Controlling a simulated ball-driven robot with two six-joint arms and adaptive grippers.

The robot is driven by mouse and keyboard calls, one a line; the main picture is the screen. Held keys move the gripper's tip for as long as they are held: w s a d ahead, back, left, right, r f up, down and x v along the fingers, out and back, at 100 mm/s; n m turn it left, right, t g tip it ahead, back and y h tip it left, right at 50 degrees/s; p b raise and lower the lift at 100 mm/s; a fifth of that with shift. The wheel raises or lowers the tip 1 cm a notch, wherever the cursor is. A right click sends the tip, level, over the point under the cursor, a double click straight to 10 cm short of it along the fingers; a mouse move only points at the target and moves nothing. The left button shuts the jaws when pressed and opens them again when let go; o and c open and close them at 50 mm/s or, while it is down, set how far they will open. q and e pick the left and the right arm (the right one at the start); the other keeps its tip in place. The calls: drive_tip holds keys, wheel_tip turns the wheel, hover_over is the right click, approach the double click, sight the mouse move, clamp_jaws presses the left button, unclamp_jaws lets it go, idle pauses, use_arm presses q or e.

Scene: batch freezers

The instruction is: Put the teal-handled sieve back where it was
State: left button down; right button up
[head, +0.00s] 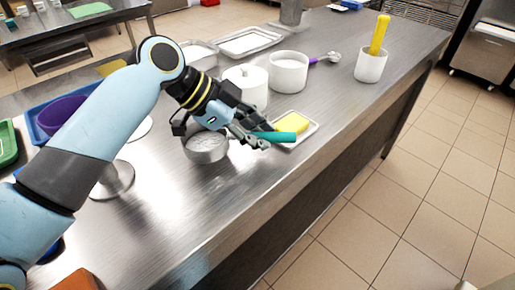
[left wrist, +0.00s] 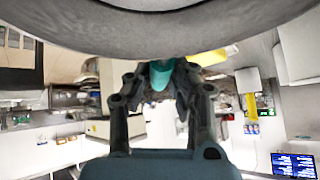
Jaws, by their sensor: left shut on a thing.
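The teal-handled sieve has a round grey metal bowl (head: 205,148), which shows in the head view just left of and below my left wrist. Its teal handle (head: 277,137) sticks out to the right of my left gripper (head: 258,134). The gripper is shut on the handle, and its fingers hide the middle of it. In the left wrist view the teal handle (left wrist: 161,74) shows between the fingers. I cannot tell whether the bowl touches the table. My right gripper is not in view.
A white tray (head: 313,126) with a yellow item (head: 292,122) lies beside the handle. White pots (head: 289,73) stand behind the gripper. A white container (head: 371,65) with a yellow utensil stands farther right. The steel table's front (head: 190,220) is mostly clear.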

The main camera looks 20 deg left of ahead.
use_arm(q)
wheel_tip(320, 180, down, 3)
drive_tip(key=shift+r+b, duration=0.15)
drive_tip(key=shift+b, duration=0.65)
drive_tip(key=shift+r, duration=0.15)
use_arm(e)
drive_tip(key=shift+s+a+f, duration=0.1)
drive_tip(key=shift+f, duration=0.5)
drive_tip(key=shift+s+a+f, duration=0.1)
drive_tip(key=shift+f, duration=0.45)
use_arm(q)
drive_tip(key=c, duration=1.5)
unclamp_jaws()
drive_tip(key=o, duration=0.3)
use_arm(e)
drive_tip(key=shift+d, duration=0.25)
